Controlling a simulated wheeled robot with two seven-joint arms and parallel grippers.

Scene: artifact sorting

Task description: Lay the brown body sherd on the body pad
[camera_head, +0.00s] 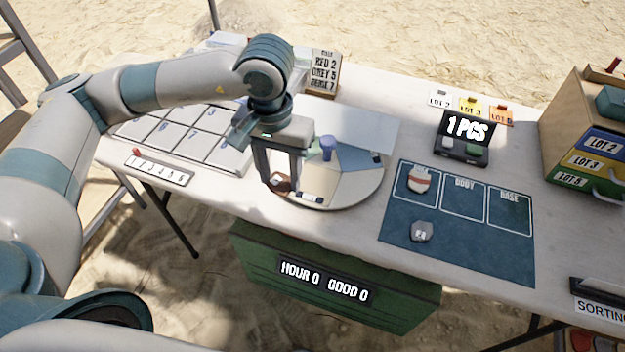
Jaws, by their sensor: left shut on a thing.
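My left gripper (283,185) points down over the left part of the round turntable (350,192). It is shut on the brown body sherd (279,181), a small dark brown piece low between its fingers. Whether the sherd touches the turntable is hard to tell. The body pad (464,205) is the empty middle outlined box on the blue mat (480,256), to the right of the gripper. My right gripper is not in view.
A white and red sherd (419,181) lies on the left pad, and a grey sherd (422,231) lies on the mat below it. The base pad (509,212) is empty. A purple cup-like thing (328,146) stands on the turntable. A black counter (464,135) reads "1 PCS".

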